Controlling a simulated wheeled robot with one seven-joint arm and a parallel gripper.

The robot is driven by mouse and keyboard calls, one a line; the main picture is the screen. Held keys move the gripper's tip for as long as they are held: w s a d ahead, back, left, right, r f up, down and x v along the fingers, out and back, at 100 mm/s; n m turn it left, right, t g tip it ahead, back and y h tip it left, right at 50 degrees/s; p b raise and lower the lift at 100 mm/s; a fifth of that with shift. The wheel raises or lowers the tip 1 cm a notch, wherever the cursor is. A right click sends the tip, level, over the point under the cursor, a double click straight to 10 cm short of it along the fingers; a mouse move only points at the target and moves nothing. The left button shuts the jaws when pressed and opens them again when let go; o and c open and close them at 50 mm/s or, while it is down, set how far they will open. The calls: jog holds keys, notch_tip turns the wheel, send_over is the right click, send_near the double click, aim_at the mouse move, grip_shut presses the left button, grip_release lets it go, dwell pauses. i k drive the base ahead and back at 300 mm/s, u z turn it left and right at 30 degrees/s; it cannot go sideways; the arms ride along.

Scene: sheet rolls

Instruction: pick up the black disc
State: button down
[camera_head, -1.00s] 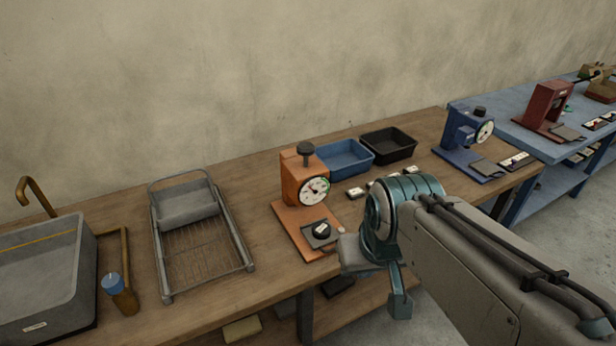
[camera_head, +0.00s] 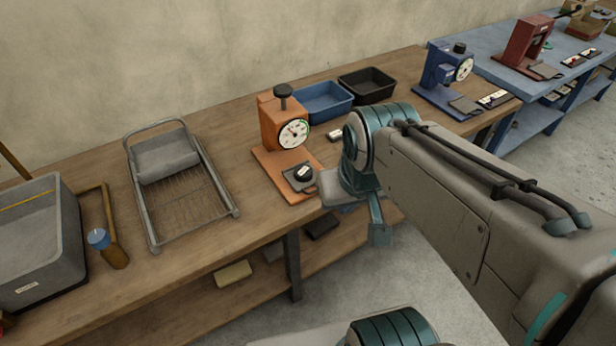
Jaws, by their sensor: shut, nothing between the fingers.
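My gripper (camera_head: 378,236) hangs at the end of my arm, to the right of and below the disc in the picture, by the bench's front edge. It is shut and empty, apart from the disc. Its fingertips are small and partly hidden by my wrist.
A blue tray (camera_head: 324,113) and a black tray (camera_head: 392,86) stand behind the stand. A wire rack with a roll (camera_head: 167,157) and a grey basin (camera_head: 38,270) are left. A blue dial stand (camera_head: 433,70) is right. My arm hides some bench.

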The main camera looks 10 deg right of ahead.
aim_at(303, 173)
jog(key=k, duration=0.5)
jog(key=u, duration=1.15)
jog(key=i, duration=1)
jog(key=z, duration=1.7)
